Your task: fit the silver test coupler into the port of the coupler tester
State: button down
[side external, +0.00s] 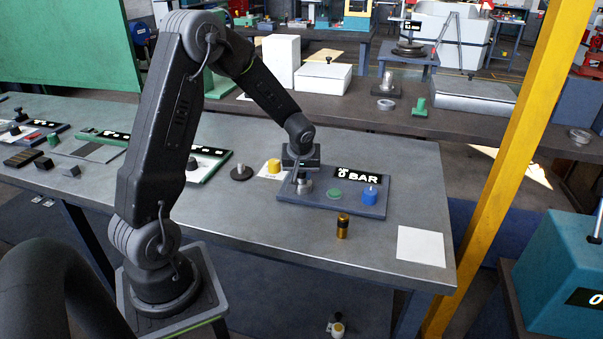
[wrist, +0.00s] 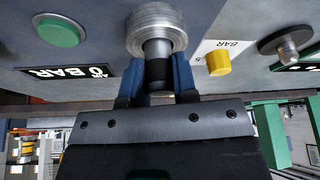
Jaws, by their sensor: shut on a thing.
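The silver test coupler (wrist: 156,32) has a wide knurled silver ring, a narrower silver neck and a black band. My gripper (wrist: 157,76) is shut on its black band, a blue finger on each side. In the side external view the silver coupler (side external: 305,186) is upright below my gripper (side external: 301,172), over the left part of the coupler tester. The coupler tester (side external: 318,203) is a dark blue-grey plate with a "0 BAR" display, a green button and a blue knob. Its port is not visible; I cannot tell whether the coupler is seated in it.
A brass and black coupler (side external: 343,226) stands in front of the tester, and a white square (side external: 420,246) lies at its right. A yellow cap (side external: 273,166) on a white card and a dark round base (side external: 241,173) stand left.

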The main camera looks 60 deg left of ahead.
jog(key=shift+f, duration=0.3)
jog(key=shift+s+f, duration=0.1)
jog(key=shift+f, duration=0.35)
jog(key=c, duration=1)
grip_release()
jog(key=shift+o, duration=0.5)
jog(key=shift+r, duration=0.3)
jog(key=v, duration=1.3)
jog(key=s+d+r+m+t+h, duration=0.1)
jog(key=s+d+r+m+h, duration=0.1)
jog(key=s+d+m, duration=0.4)
jog(key=s+d+r+m+t+h, duration=0.1)
jog(key=s+d+r+m, duration=0.4)
jog(key=s+d, duration=0.5)
jog(key=d+m+t, duration=0.1)
jog(key=d, duration=0.3)
jog(key=shift+r+h, duration=0.3)
jog(key=shift+h, duration=0.1)
jog(key=shift+s, duration=0.15)
